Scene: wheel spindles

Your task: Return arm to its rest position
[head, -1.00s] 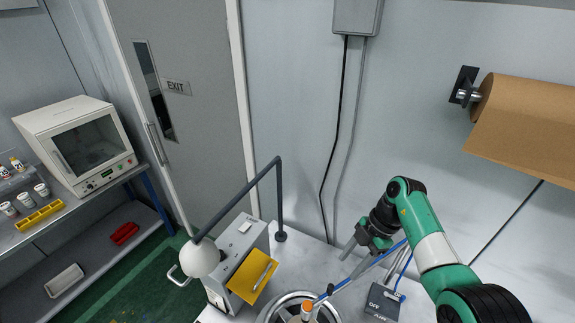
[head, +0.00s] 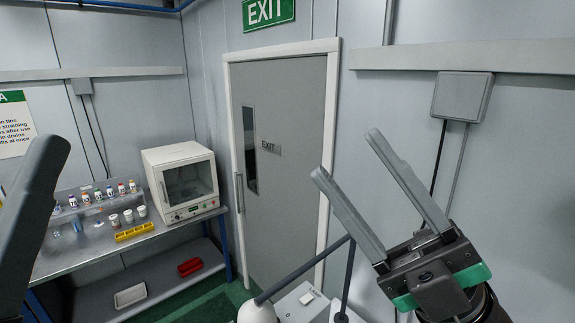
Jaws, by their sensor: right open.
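My right gripper (head: 346,153) is raised high on the right side of the head view. Its two long grey fingers point up and to the left, spread apart with nothing between them. It stands in front of the wall beside the door. A dark grey finger (head: 38,185), seemingly of my left gripper, stands up at the left edge; the rest is cut off, so its opening cannot be told.
A dark bent rail (head: 300,270) and a white ball (head: 257,312) show at the bottom, below my right gripper. A grey box (head: 302,302) is partly in view there. A bench with a white oven (head: 182,180) stands at the left, beside the grey door (head: 290,190).

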